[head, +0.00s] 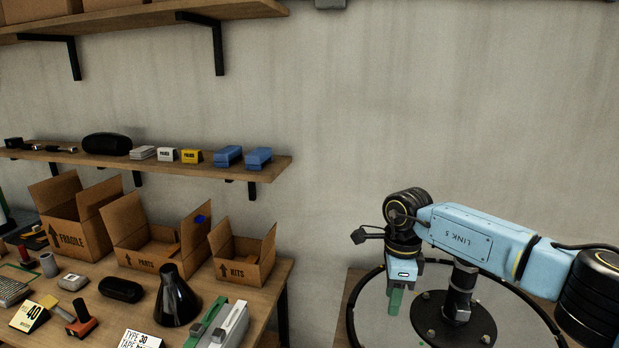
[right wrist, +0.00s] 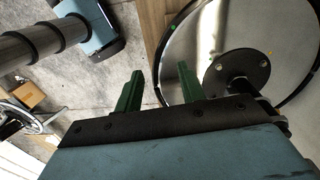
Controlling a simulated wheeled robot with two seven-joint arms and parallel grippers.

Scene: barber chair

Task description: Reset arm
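My right arm (head: 475,236) comes in from the right in the head view, its blue link stretched across. My right gripper (head: 396,300) hangs down over the left part of a round, black-rimmed plate. In the right wrist view my right gripper (right wrist: 158,88) has its two green fingers apart with nothing between them, so it is open and empty. The round plate (right wrist: 207,38) shows beyond the fingers, with a dark flanged post on it. My left gripper is not in view.
A wooden table (head: 262,290) at left holds open cardboard boxes (head: 75,218), a black cone (head: 177,298) and several small items. A wall shelf (head: 90,158) holds blue boxes (head: 228,156). The wall above my right arm is bare.

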